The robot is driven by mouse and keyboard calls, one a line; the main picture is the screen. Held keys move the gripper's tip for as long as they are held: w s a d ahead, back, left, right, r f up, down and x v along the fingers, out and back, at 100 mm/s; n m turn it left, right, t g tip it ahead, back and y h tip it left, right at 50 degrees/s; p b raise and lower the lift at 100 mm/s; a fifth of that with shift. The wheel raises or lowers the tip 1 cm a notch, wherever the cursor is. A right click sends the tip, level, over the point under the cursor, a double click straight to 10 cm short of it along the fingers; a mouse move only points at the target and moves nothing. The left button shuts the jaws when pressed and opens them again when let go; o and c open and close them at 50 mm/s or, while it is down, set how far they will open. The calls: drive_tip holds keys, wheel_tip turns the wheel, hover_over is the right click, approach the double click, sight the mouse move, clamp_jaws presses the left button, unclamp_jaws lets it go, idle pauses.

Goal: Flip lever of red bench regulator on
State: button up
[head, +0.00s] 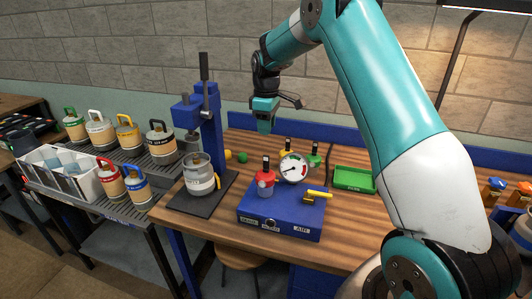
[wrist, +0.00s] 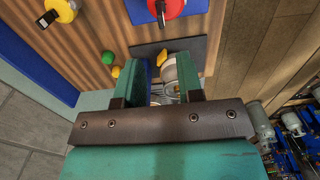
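The red bench regulator (head: 266,187) stands upright on a blue box (head: 272,223), left of a round white gauge. Its black lever (head: 266,162) sticks up from the top; its exact setting is too small to tell. In the wrist view the red regulator (wrist: 172,8) is at the top edge, partly cut off, with the dark lever (wrist: 160,14) on it. My gripper (head: 264,128) hangs above and behind the bench items, pointing down, well apart from the regulator. In the wrist view its teal fingers (wrist: 165,80) are spread with a gap and hold nothing.
A grey gas canister (head: 199,176) stands under a blue press (head: 209,125) at left. The gauge (head: 293,168) and a yellow-handled valve (head: 317,194) sit on the box. Yellow and green regulators (head: 314,158) stand behind. A green tray (head: 354,179) is at right.

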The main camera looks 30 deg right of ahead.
sight(266, 157)
wheel_tip(266, 157, down, 12)
drive_tip(key=p, duration=0.4)
drive_tip(key=shift+r, duration=0.2)
clamp_jaws()
